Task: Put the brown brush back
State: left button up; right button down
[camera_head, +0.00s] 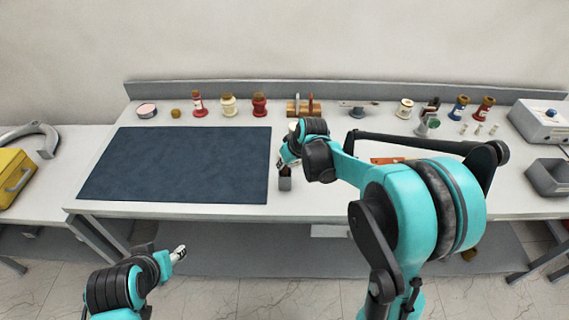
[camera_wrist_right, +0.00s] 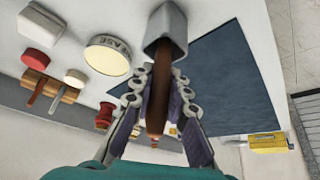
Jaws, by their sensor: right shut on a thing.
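My right gripper (camera_head: 285,160) is over the white table, just right of the dark blue mat. It is shut on the brown brush (camera_wrist_right: 158,85), which shows in the wrist view as a tapered brown handle between the fingers. The brush's far end meets a small grey holder (camera_wrist_right: 166,24), also visible below the gripper in the head view (camera_head: 285,184). I cannot tell how deep the brush sits in it. My left gripper (camera_head: 179,253) is low in front of the table, away from everything; its finger opening is unclear.
The dark blue mat (camera_head: 180,165) lies bare on the left. Several jars and bottles, including a red bottle (camera_head: 198,103), line the back edge. A wooden rack (camera_head: 303,108) stands behind the gripper. My right arm hides part of the table's right side.

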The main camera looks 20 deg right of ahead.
jog(key=shift+f, duration=0.1)
jog(key=c, duration=1.5)
grip_release()
jog(key=p+v, duration=0.3)
jog(key=v, duration=0.9)
jog(key=s+m, duration=0.1)
jog(key=s, duration=0.6)
jog(key=s+a+m+t+h, duration=0.1)
jog(key=s, duration=0.6)
jog(key=s+f+m+t+h, duration=0.1)
jog(key=s+m, duration=0.1)
jog(key=s, duration=0.5)
jog(key=shift+a, duration=0.35)
